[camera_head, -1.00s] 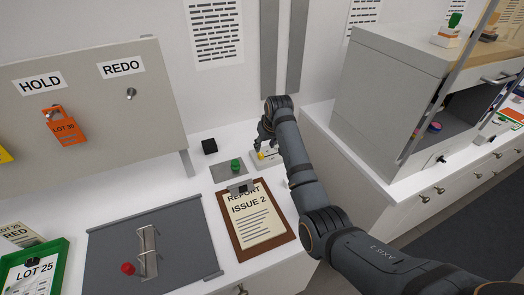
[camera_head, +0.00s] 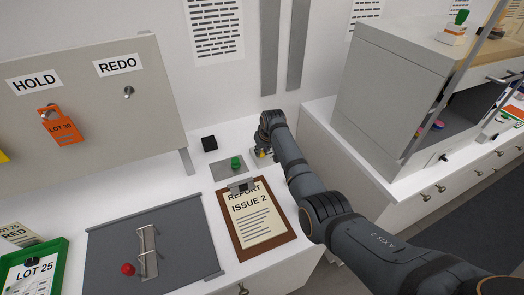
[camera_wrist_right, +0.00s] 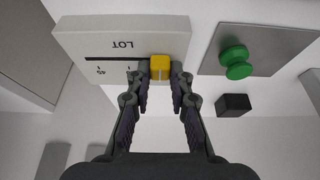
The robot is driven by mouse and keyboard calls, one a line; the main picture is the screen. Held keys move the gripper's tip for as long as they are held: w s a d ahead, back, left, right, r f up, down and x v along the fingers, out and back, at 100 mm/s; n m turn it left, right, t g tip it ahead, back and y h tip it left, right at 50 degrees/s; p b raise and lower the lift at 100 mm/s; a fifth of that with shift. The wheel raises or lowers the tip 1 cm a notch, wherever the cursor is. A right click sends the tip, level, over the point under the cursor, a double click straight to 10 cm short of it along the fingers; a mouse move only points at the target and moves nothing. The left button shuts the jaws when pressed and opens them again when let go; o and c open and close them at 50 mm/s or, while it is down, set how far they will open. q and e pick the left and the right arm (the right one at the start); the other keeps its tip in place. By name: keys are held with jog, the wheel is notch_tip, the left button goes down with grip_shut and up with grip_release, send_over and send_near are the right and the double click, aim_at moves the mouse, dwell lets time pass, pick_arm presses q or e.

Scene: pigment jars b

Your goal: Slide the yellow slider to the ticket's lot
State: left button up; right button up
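In the head view the slider (camera_head: 262,154) shows small below my right gripper (camera_head: 264,149), which hides much of the box. A LOT 25 ticket (camera_head: 35,271) lies in a green tray (camera_head: 61,262) at lower left. My left gripper is out of view.
A green button (camera_head: 236,162) on a metal plate and a black block (camera_head: 209,143) stand left of the box. A clipboard (camera_head: 275,246) lies in front. A grey cabinet (camera_head: 385,85) stands at right.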

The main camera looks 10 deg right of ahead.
aim_at(271, 154)
grip_shut()
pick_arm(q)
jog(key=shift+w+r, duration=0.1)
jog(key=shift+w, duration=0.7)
pick_arm(e)
jog(key=shift+w+d, duration=0.1)
jog(key=shift+d, duration=0.3)
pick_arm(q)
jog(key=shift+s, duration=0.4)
pick_arm(e)
jog(key=shift+w+d, duration=0.15)
jog(key=shift+d, duration=0.7)
jog(key=shift+w+d, duration=0.15)
jog(key=shift+d, duration=0.7)
jog(key=o, duration=0.7)
grip_release()
jog(key=shift+a, duration=0.15)
